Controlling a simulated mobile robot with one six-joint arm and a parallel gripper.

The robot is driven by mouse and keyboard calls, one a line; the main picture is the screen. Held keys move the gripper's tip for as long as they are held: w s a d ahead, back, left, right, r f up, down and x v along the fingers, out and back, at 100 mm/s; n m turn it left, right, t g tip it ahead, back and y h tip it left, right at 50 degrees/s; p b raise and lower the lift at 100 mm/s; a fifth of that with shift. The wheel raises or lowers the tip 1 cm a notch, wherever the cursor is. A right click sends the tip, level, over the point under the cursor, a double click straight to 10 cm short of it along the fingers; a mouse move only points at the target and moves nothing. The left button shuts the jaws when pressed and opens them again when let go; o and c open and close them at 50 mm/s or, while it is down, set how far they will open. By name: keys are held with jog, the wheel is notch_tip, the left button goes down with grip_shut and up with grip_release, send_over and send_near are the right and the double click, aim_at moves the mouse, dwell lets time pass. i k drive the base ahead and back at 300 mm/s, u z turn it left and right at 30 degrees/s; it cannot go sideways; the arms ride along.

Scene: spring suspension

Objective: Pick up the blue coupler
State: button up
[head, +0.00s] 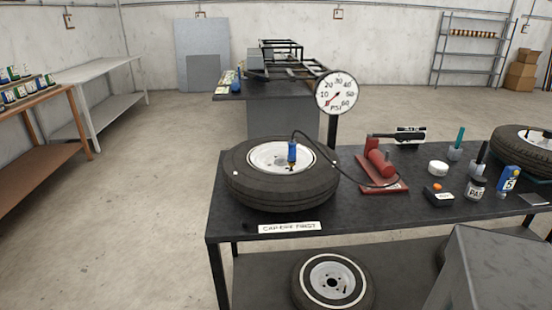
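The blue coupler (292,153) stands upright over the white rim (268,158) of a tire (280,190) lying flat on the dark workbench (345,215). A black hose (318,146) leaves the coupler's top and curves right to the red pump (382,170). The coupler's lower tip is dark and small; I cannot tell whether it sits on a valve. My gripper is not in view.
A round PSI gauge (336,92) stands on a post behind the tire. A label plate (290,228) lies at the bench front. Bottles and a second tire (525,150) fill the right side. Another wheel (331,284) is on the lower shelf. Open floor (150,220) lies left.

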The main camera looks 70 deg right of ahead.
aim_at(292, 157)
jog(key=u, duration=0.15)
jog(key=k, duration=1.25)
jog(key=z, duration=0.45)
jog(key=i, duration=1)
